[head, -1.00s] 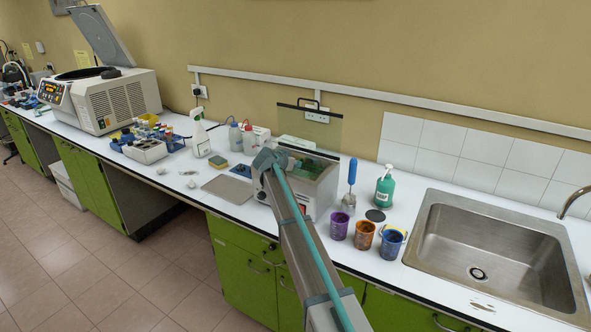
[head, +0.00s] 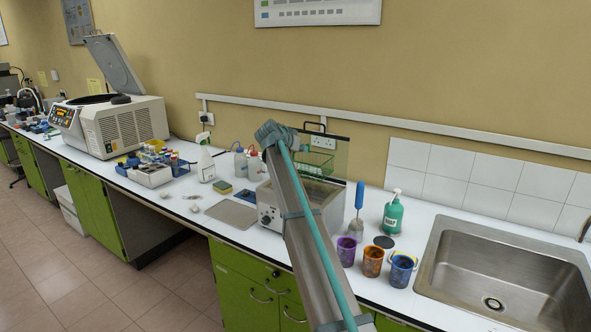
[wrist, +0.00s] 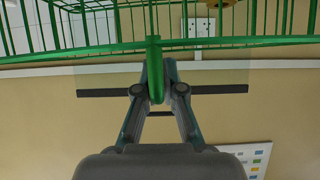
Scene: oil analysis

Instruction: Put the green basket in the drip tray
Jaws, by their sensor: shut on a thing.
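The green wire basket (head: 315,163) hangs in the air above the grey box-shaped bath (head: 329,205), in front of its raised clear lid. My gripper (wrist: 155,72) is shut on the basket's green handle, seen close in the wrist view; the basket's wires (wrist: 90,28) spread across the top of that view. In the head view my arm hides most of my gripper. A flat grey tray (head: 231,214), which looks like the drip tray, lies on the bench left of the bath. Nothing is on it.
A yellow-green sponge (head: 222,187) and a spray bottle (head: 206,165) stand behind the flat tray.

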